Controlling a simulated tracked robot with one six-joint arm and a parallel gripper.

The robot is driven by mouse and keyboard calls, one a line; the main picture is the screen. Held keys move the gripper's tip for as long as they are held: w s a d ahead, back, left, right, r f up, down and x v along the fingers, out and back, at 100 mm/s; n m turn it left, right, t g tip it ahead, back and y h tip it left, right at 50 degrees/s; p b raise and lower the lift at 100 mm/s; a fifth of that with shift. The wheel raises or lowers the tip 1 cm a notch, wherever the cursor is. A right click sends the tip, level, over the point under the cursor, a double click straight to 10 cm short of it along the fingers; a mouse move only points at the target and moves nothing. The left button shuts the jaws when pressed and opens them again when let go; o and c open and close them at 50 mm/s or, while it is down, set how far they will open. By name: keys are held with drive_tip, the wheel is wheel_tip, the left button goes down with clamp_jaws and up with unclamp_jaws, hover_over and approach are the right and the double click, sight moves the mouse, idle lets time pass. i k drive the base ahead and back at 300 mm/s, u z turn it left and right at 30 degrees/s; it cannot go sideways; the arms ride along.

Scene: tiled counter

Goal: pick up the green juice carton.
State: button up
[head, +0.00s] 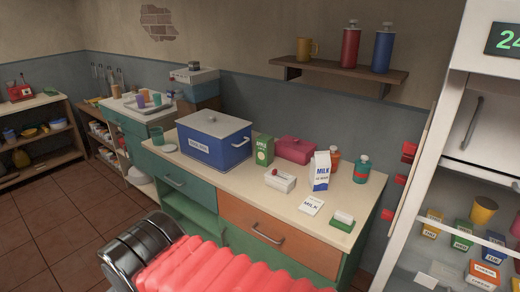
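The green juice carton (264,152) stands upright on the cream counter (236,178), with a white label that seems to read "APPLE". It is just right of a blue box with a grey lid (215,140). A white container with a red knob (280,181) is in front of it to the right. A dark red lidded container (295,150) is behind it to the right. The carton's front is in plain view. My gripper's fingers are not visible; only red ribbed and shiny metal parts of mine show at the bottom.
A milk carton (320,171), a flat "MILK" packet (311,205), bottles (362,169) and a green-and-white item (342,220) stand further right. A wall shelf (340,71) is above. An open fridge (465,213) stands at right. The counter's front strip is mostly clear.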

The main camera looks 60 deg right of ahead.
sight(264, 143)
drive_tip(key=u, duration=0.05)
drive_tip(key=i, duration=2.65)
drive_tip(key=z, duration=2.55)
